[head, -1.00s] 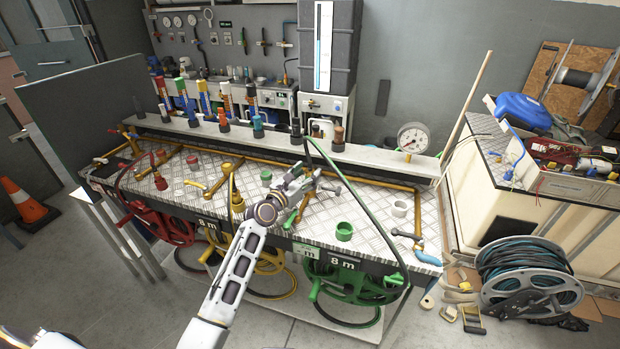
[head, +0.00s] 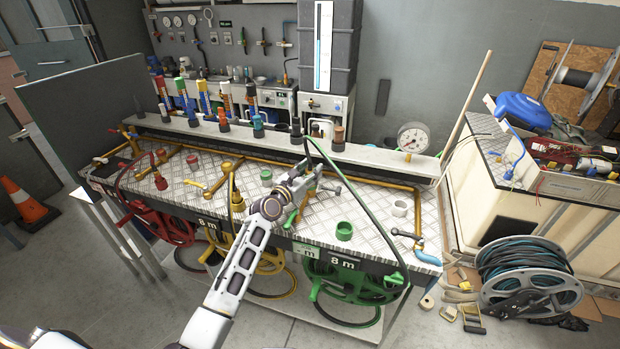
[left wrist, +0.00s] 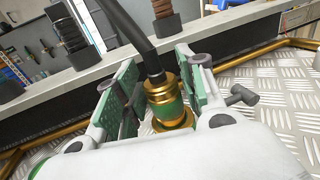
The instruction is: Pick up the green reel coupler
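The green reel coupler (left wrist: 168,104) is brass with a green band and stands upright in the left wrist view, a dark hose entering its top. My left gripper (head: 311,180) is over the workbench; in its wrist view the two green-padded fingers (left wrist: 160,88) stand on either side of the coupler. A gap shows at the left finger; the right finger is close, and contact there is unclear. In the head view the gripper largely hides the coupler. The green hose (head: 362,216) arches from there to the green reel (head: 352,283) under the bench. My right gripper is out of view.
A green cup (head: 344,231) and a white cup (head: 400,208) stand on the bench (head: 300,232) to the right of the gripper. A brass valve with a grey handle is close by. Behind is a raised shelf (head: 375,152) with several nozzles. A pressure gauge (head: 411,138) stands at right.

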